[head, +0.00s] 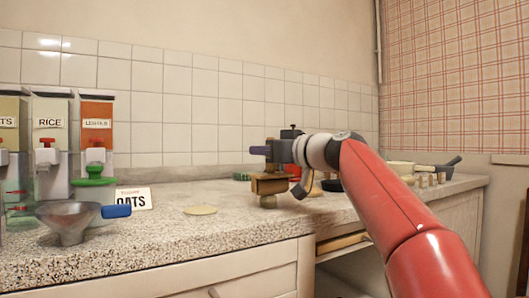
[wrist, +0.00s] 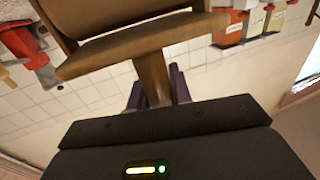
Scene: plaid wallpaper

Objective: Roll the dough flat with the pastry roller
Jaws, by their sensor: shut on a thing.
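My gripper (head: 261,151) is shut on the upright handle of a brown pastry roller (head: 270,184). In the wrist view the purple fingertips (wrist: 157,92) sit on either side of the handle, and the roller's wide brown frame (wrist: 120,50) fills the upper part. A pale, thin round piece of dough (head: 200,210) lies on the speckled counter, left of and apart from the roller. I cannot tell whether the roller touches anything beneath it.
A grey funnel (head: 66,220) with a blue handle and an OATS card (head: 131,199) stand left of the dough. Labelled dispensers (head: 50,128) line the far left. A dark-handled pan (head: 432,168) and small tan pieces are at the right. Counter around the dough is clear.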

